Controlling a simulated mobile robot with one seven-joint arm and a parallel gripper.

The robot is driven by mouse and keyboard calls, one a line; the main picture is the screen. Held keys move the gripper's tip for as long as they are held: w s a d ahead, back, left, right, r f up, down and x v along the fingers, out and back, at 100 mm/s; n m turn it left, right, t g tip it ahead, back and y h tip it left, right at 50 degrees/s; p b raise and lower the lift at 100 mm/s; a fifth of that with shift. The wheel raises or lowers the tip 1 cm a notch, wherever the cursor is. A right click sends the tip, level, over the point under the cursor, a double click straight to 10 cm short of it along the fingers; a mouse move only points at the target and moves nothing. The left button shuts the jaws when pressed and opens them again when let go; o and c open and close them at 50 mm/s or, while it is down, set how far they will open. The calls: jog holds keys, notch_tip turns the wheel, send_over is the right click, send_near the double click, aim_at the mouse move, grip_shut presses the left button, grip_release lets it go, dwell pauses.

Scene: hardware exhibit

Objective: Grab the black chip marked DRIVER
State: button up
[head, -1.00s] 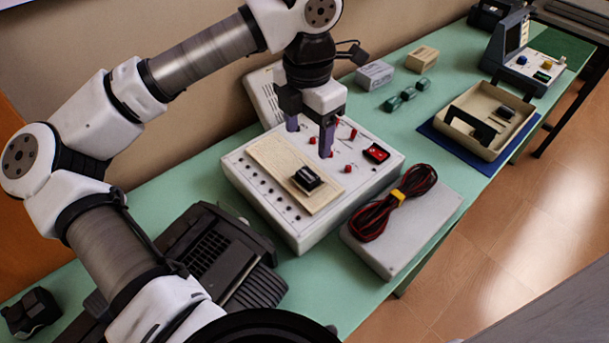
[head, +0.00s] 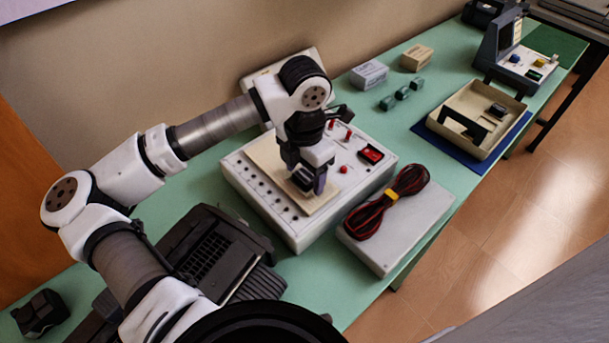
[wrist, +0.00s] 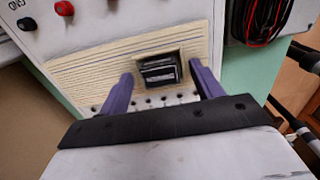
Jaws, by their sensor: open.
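A black chip (wrist: 159,71) sits on a cream ribbed board on top of the white control box. In the wrist view it lies between and a little beyond the two purple fingers of my gripper (wrist: 163,82), which are apart with nothing held. Any marking on the chip is too small to read. In the head view my gripper (head: 305,185) is over the cream board (head: 265,160), and its fingers partly hide the chip (head: 301,181).
The white control box (head: 290,231) carries red knobs and a red switch (head: 371,153). A grey case (head: 385,245) with a bundled red-black cable (head: 388,203) lies to its right. A tan tray (head: 462,145) holding another dark piece stands farther back on the green bench.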

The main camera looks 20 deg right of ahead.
jog(key=c, duration=1.1)
jog(key=shift+o, duration=0.2)
jog(key=shift+r, duration=0.15)
